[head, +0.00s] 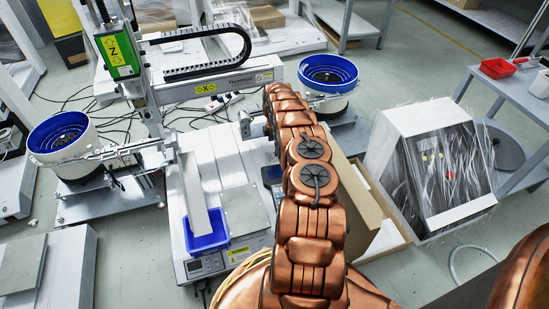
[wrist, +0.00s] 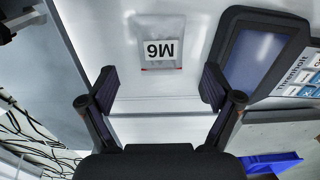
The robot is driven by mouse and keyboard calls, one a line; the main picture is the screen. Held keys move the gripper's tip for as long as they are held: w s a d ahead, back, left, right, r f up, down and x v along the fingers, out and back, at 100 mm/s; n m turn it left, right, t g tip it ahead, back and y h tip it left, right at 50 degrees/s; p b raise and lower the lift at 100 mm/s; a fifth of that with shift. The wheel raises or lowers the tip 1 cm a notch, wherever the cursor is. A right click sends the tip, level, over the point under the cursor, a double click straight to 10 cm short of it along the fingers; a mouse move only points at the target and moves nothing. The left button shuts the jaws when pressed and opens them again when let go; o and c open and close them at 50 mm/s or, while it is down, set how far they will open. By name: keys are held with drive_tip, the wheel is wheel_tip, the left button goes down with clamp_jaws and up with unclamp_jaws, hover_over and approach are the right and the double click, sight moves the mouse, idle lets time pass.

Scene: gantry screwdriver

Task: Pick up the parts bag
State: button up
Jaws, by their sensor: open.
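The bag is not between the fingertips. In the head view my copper-coloured arm reaches over the machine, and I cannot make out the bag or the fingers there.
A dark-framed panel with a screen (wrist: 254,58) sits close right of the bag. A blue bin (head: 207,231) stands at the machine's front; blue also shows in the wrist view (wrist: 272,163). Blue bowl feeders (head: 62,135) (head: 327,74) flank the gantry. An open cardboard box (head: 358,205) is to the right.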

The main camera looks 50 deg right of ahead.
wheel_tip(320, 180, down, 5)
drive_tip(key=shift+r+b, duration=0.15)
drive_tip(key=shift+b, duration=0.9)
drive_tip(key=shift+r, duration=0.1)
drive_tip(key=shift+s, duration=0.1)
drive_tip(key=c, duration=1.3)
drive_tip(key=shift+o, duration=0.2)
drive_tip(key=shift+r, duration=0.1)
